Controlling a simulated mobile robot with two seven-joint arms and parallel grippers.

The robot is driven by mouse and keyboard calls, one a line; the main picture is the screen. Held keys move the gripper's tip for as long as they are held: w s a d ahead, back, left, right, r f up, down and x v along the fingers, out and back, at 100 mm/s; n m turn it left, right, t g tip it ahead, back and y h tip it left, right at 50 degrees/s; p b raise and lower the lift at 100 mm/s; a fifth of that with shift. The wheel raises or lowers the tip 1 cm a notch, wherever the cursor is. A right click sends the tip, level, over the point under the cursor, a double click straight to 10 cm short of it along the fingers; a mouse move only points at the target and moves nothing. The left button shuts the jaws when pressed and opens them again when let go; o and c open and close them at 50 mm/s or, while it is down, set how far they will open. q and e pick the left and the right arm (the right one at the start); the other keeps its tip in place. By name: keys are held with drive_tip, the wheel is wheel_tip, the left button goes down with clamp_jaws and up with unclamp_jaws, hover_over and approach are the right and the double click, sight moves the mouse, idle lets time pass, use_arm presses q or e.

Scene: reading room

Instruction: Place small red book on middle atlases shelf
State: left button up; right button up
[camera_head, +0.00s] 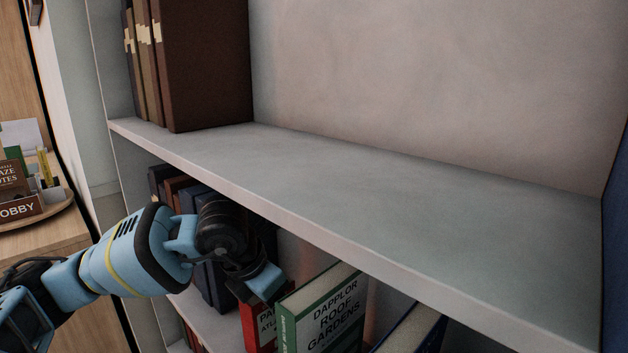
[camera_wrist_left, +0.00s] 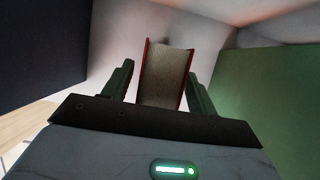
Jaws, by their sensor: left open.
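A small red book (camera_head: 258,326) stands on the lower visible shelf (camera_head: 212,322), beside a green book; part of its cover lettering shows, and my left gripper hides its upper part. My left gripper (camera_head: 262,284) reaches into that shelf from the left. In the left wrist view the red book (camera_wrist_left: 166,74) shows its pale page edges and red covers between the two open fingers of my left gripper (camera_wrist_left: 160,84). Gaps show on both sides of the book. My right gripper is in neither view.
The green book (camera_head: 322,312) stands close right of the red one, with a dark blue book (camera_head: 412,328) beyond. Dark books (camera_head: 212,275) stand behind my arm. The shelf board above (camera_head: 400,205) is bare except for brown volumes (camera_head: 205,65) at its left end.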

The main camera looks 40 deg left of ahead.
use_arm(q)
drive_tip(key=p+v, duration=0.1)
drive_tip(key=v, duration=0.1)
drive_tip(key=p+v, duration=0.1)
drive_tip(key=v, duration=0.1)
drive_tip(key=shift+w+r, duration=0.15)
drive_tip(key=shift+r, duration=0.2)
drive_tip(key=shift+s+a+f+b, duration=0.2)
drive_tip(key=shift+s+f+b, duration=0.2)
drive_tip(key=shift+f, duration=0.25)
drive_tip(key=shift+s+b, duration=0.3)
drive_tip(key=shift+s, duration=0.35)
drive_tip(key=shift+s+a, duration=0.25)
drive_tip(key=shift+s, duration=0.35)
drive_tip(key=s+p, duration=0.6)
drive_tip(key=s, duration=0.1)
drive_tip(key=shift+s+a, duration=0.35)
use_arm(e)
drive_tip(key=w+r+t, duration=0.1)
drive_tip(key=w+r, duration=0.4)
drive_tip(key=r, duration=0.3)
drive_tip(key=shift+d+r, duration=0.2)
use_arm(q)
drive_tip(key=shift+f, duration=0.15)
